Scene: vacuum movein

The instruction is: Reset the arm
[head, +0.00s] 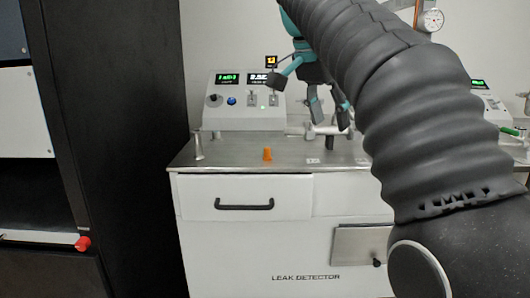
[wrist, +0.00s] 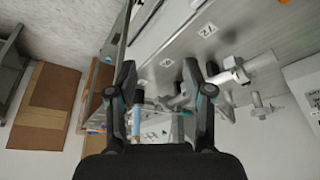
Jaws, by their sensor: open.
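My arm reaches in from the right side of the head view, and its dark ribbed sleeve covers much of that side. My gripper (head: 328,112) is above the metal top of the leak detector cabinet (head: 340,245), with its fingers apart and pointing down. In the wrist view my gripper (wrist: 160,75) shows both fingers apart at the left and right. I see nothing held between them. Fittings and marked labels on the worktop (wrist: 185,50) lie beyond the fingers. Part of the worktop is hidden behind my arm in the head view.
A small orange piece (head: 267,154) stands on the worktop. A control box (head: 240,103) with lit green displays stands at the back. A black cabinet (head: 125,150) is at the left, and a round dial gauge (head: 432,20) is at the upper right. Cardboard (wrist: 45,110) shows in the wrist view.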

